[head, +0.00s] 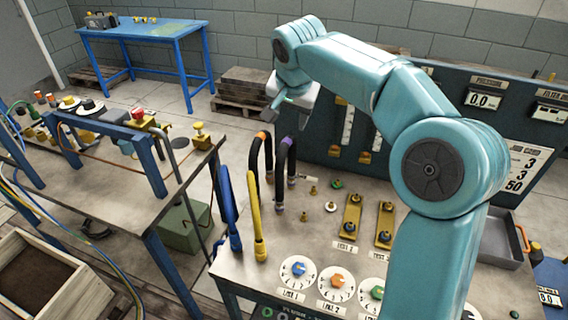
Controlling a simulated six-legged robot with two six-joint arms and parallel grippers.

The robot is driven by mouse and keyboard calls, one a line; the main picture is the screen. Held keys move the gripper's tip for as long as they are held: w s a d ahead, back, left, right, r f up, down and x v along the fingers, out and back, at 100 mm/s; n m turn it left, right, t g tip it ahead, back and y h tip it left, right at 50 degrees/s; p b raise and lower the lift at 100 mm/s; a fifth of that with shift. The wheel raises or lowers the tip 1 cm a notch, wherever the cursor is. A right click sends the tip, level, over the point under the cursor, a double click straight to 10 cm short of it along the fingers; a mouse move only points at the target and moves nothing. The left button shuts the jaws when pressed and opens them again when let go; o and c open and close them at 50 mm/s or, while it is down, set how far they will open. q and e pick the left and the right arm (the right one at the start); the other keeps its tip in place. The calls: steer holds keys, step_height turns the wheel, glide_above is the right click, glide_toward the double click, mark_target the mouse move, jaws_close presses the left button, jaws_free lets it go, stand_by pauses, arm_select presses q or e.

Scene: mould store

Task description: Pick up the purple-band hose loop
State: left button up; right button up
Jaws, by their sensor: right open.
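The purple-band hose loop (280,178) is a black arch with a purple band at its top. It stands upright on the bench top, just right of another black loop with an orange band (255,163). My right gripper (278,102) is above the two loops in the picture, at the end of the teal arm reaching in from the right. It is open and holds nothing that I can see. Its fingers are small and partly hidden by its own body. It appears apart from the purple-band loop. My left gripper is not in the picture.
A dark instrument panel (450,120) rises behind.

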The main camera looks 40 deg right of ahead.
mark_target(287, 142)
steer(key=x, duration=0.7)
steer(key=shift+s+d+f, duration=0.1)
steer(key=shift+f, duration=0.2)
steer(key=shift+f+p, duration=0.3)
steer(key=shift+w+d+f, duration=0.1)
steer(key=shift+w+f, duration=0.15)
steer(key=shift+f, duration=0.3)
steer(key=p+x, duration=0.1)
steer(key=x, duration=0.3)
steer(key=shift+w+f+p, duration=0.15)
steer(key=shift+w+p, duration=0.1)
steer(key=shift+p, duration=0.05)
steer(key=shift+s, duration=0.15)
jaws_close()
